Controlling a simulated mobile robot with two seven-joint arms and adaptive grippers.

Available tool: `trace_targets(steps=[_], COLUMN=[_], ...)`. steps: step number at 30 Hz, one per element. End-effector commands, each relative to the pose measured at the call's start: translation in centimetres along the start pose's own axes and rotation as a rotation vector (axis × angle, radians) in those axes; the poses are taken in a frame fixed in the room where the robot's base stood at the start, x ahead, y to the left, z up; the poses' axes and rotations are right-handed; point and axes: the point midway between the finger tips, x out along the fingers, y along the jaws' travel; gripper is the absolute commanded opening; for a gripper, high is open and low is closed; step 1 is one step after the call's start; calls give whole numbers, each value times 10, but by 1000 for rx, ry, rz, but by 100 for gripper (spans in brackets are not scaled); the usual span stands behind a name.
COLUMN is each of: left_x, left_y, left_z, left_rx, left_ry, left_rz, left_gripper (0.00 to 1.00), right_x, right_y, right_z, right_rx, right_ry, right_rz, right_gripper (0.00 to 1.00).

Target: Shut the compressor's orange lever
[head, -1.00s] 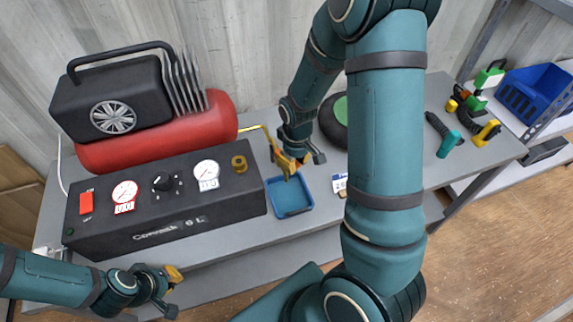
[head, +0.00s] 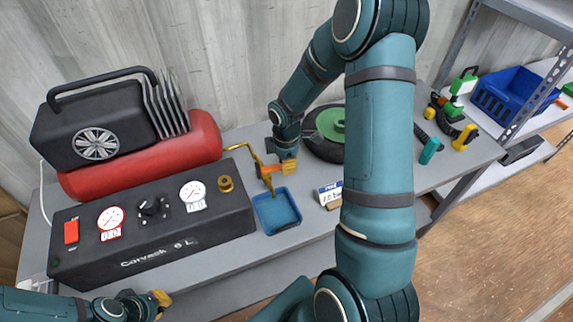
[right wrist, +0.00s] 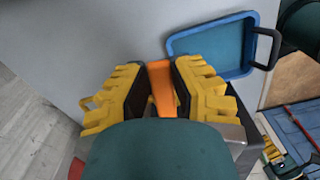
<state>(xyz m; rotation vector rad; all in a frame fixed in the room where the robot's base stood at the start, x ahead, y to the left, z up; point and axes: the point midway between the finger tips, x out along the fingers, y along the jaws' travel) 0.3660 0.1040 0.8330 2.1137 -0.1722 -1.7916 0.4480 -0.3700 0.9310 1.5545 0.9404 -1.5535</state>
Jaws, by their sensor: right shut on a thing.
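The compressor, with a black control panel (head: 150,220) and a red tank (head: 150,155), stands on the left of the bench. A brass pipe (head: 245,148) runs from its right end and bends down above a small blue tray (head: 277,209). The orange lever (head: 269,170) is on this pipe. My right gripper (head: 286,167) is at the lever, shut on it. In the right wrist view the orange lever (right wrist: 162,88) lies between the yellow finger pads. My left gripper (head: 160,298) is at the lower left, apart from the compressor; its opening is unclear.
A dark wheel with a green hub (head: 332,125) lies behind my right gripper. A small label card (head: 329,193) stands right of the tray. Power tools (head: 452,138) lie on the bench's right end. A blue bin (head: 515,95) is on the shelf beyond.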

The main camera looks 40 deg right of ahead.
Motion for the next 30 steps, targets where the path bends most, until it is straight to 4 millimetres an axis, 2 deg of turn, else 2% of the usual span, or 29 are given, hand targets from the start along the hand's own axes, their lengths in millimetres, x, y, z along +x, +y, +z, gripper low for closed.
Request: trace_targets(steps=[12,28,29,30], left_x=[-10,-10,-10,-10], left_y=[3,3,3,3], left_z=[-1,-1,-1,-1], left_rx=[0,0,0,0], left_ry=[-1,-1,-1,-1], left_rz=[2,2,2,2], left_gripper=[0,0,0,0], right_x=[2,2,2,2], right_y=[9,10,10,10], right_z=[-1,-2,-2,-2], right_rx=[-175,-197,-197,-197], right_ry=[0,0,0,0], right_rz=[-6,-6,-6,-5], right_gripper=[0,0,32,46])
